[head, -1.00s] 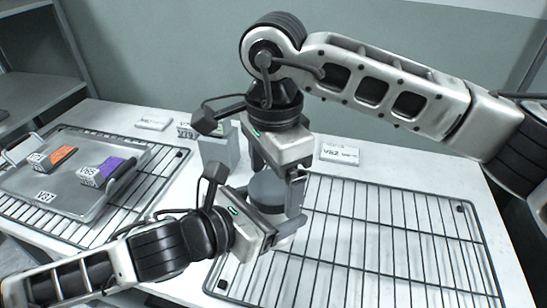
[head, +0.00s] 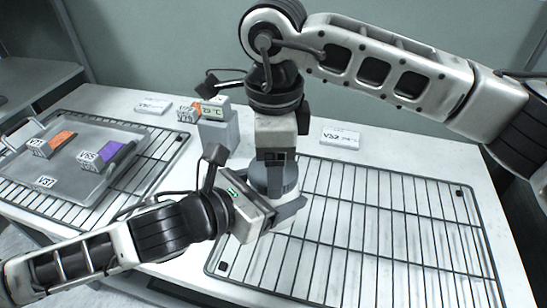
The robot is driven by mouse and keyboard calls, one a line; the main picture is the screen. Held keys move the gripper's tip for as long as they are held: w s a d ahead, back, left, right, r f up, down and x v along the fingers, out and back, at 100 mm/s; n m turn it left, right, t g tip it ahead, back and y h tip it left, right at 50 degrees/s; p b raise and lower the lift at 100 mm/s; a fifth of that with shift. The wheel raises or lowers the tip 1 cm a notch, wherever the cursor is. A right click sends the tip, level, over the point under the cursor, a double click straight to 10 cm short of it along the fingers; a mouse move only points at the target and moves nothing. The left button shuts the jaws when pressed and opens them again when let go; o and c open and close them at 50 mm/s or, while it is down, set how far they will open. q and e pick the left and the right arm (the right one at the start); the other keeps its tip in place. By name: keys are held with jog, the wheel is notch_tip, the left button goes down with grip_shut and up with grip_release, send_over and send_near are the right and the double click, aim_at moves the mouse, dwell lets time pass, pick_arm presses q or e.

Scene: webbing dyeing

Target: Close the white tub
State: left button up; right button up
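The white tub (head: 283,224) stands on the table at the left edge of the right-hand wire rack. It shows only in part, behind my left gripper. A round grey lid (head: 289,181) sits on top of it. My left gripper (head: 283,213) comes from the left, with its fingers around the tub's side, and looks shut on it. My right gripper (head: 274,184) points straight down over the tub, with a finger against the front of the lid. It looks shut on the lid; its far finger is hidden. I cannot tell how tightly the lid is seated.
The right wire rack (head: 390,225) is empty. A grey block with a small display (head: 218,132) stands behind the tub. A tray (head: 62,183) with orange and purple webbing pieces lies on the left rack (head: 160,165). Label cards (head: 341,138) lie at the back.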

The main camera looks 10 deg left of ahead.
jog(key=shift+m, duration=0.7)
jog(key=o, duration=1.1)
jog(key=shift+s, duration=0.1)
jog(key=shift+r, duration=2.3)
jog(key=shift+c, duration=0.5)
